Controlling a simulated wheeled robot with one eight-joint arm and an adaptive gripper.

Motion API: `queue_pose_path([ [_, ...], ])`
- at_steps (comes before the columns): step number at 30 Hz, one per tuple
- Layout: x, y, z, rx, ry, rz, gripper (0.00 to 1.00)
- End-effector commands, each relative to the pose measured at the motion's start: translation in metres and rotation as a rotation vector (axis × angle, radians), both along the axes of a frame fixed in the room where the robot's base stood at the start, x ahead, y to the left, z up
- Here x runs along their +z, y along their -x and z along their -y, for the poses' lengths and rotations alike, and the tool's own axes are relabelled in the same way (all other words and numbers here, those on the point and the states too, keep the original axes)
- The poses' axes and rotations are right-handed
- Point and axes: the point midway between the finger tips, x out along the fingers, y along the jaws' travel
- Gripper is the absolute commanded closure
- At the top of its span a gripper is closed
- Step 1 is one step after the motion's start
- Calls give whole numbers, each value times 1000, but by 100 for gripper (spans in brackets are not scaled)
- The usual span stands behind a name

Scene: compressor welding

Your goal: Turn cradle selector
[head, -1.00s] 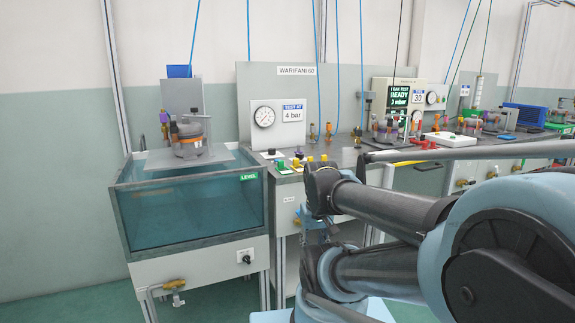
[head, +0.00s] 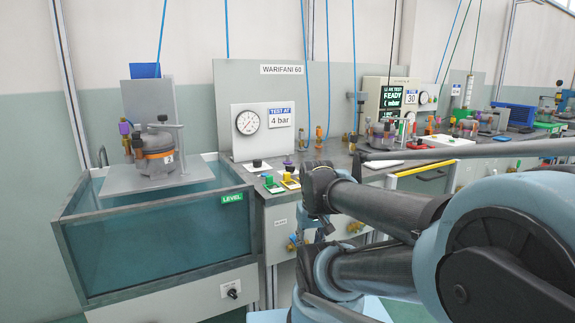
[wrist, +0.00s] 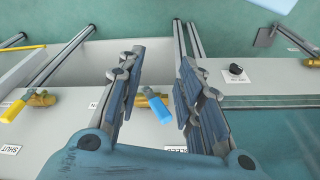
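A small black knob (head: 231,291), which looks like the cradle selector, sits on the white front panel below the water tank (head: 150,245). It also shows in the wrist view as a black knob (wrist: 236,69) on a white label, right of my fingers. Its pointer direction is too small to read surely. The cradle plate (head: 115,182) is above the water and carries a grey compressor (head: 157,150). My gripper (wrist: 161,58) is open and empty, apart from the knob. In the head view my arm mostly hides it.
In the wrist view a blue-handled valve (wrist: 155,106) shows between my fingers, and a yellow-handled valve (wrist: 15,110) is at left. The test bench (head: 280,215) with gauge (head: 247,122) stands right of the tank. A yellow rail (head: 425,168) edges the bench farther right.

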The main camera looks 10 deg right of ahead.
Motion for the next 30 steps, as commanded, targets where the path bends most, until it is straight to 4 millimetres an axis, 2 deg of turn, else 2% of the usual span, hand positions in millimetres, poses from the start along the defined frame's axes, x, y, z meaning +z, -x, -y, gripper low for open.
queue_pose_path([
  [3,8,6,0,6,1,10,67],
  [5,16,2,0,18,3,8,67],
  [8,38,-13,0,54,10,-2,67],
  [11,70,-35,-1,110,19,-16,67],
  [15,117,-71,-1,202,32,-37,67],
  [21,177,-127,-3,334,48,-69,67],
  [30,252,-217,-5,531,64,-115,67],
])
